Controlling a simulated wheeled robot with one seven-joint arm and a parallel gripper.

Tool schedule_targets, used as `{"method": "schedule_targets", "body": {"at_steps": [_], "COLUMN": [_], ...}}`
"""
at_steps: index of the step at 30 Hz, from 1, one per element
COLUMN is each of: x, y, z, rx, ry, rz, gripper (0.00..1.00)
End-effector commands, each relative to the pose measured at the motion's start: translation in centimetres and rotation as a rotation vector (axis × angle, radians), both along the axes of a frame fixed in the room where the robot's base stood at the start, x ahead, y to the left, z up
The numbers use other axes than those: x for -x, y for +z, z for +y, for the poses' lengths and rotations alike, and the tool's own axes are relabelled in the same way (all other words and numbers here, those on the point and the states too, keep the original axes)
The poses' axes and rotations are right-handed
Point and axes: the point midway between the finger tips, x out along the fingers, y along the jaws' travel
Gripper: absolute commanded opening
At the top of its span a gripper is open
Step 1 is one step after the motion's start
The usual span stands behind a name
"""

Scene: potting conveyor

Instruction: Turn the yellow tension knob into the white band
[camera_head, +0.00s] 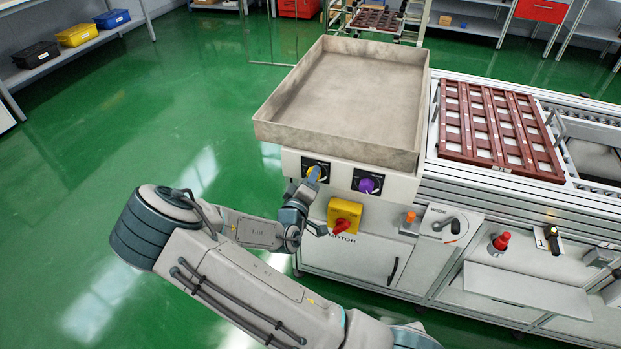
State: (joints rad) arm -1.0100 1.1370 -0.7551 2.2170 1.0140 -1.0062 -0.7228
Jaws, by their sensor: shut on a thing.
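The yellow tension knob (322,171) sits on a black dial plate (325,164) at the left of the machine's front panel. My gripper (313,175) is at this knob, shut on it, with my arm reaching in from the lower left. The fingers and wrist cover part of the knob and its dial. The white band and the knob's pointer are too small and too hidden to read.
A purple knob (367,185) is just right of the yellow one. Below are a red switch on a yellow plate (349,210) and an orange button (410,217). A beige tray (340,139) overhangs the panel. Green floor (215,120) at left is clear.

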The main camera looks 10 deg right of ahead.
Motion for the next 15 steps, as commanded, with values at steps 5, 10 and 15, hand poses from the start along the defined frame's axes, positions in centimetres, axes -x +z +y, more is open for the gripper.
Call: {"method": "schedule_targets", "body": {"at_steps": [5, 10, 15], "x": [0.04, 0.03, 0.02], "y": [-0.11, -0.1, -0.06], "z": [0.05, 0.04, 0.03], "rx": [-0.001, -0.001, -0.001], "ry": [0.001, 0.001, 0.0], "rz": [0.002, 0.002, 0.0], "gripper": [0.13, 0.57, 0.57]}}
